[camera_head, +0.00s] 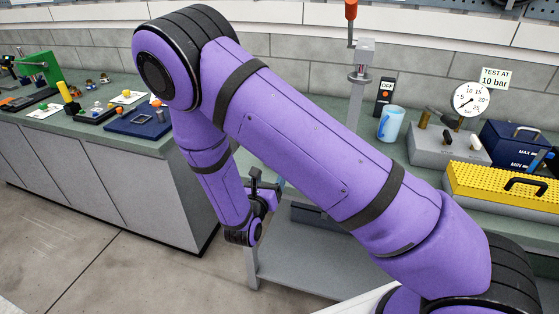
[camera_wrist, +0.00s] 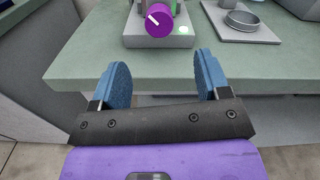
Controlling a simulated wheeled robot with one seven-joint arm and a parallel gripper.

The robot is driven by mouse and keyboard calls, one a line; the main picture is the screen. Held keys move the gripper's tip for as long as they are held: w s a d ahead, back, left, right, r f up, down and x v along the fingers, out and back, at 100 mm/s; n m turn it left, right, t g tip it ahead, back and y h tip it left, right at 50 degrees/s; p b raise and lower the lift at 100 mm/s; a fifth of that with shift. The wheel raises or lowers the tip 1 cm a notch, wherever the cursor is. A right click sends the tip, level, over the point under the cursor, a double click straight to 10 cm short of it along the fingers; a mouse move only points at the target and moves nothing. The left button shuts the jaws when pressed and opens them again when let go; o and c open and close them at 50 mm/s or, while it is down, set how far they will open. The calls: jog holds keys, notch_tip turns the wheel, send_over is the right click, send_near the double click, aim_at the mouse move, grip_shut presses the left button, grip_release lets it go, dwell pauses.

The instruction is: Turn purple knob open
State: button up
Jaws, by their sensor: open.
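The purple knob (camera_wrist: 159,20) shows at the top middle of the wrist view. It is round, with a white pointer line slanting up to the left. It sits on the front of a grey block (camera_wrist: 160,41) with a flat base on the green bench top. A small lit green spot is on the base to the right of the knob. My gripper (camera_wrist: 160,75) is open and empty, with two blue fingers apart, short of the knob and near the bench's front edge. In the head view my purple arm covers much of the scene, and I cannot make out the knob there.
A round metal dish (camera_wrist: 242,20) on a plate stands right of the knob. The green bench top (camera_wrist: 80,65) is clear in front of the block. In the head view, a pressure gauge (camera_head: 471,98), a blue cup (camera_head: 390,124) and a yellow box (camera_head: 500,188) stand at the right.

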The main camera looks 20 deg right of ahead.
jog(key=x, duration=1)
jog(key=shift+w+d, duration=0.15)
jog(key=shift+w, duration=0.2)
jog(key=c, duration=0.9)
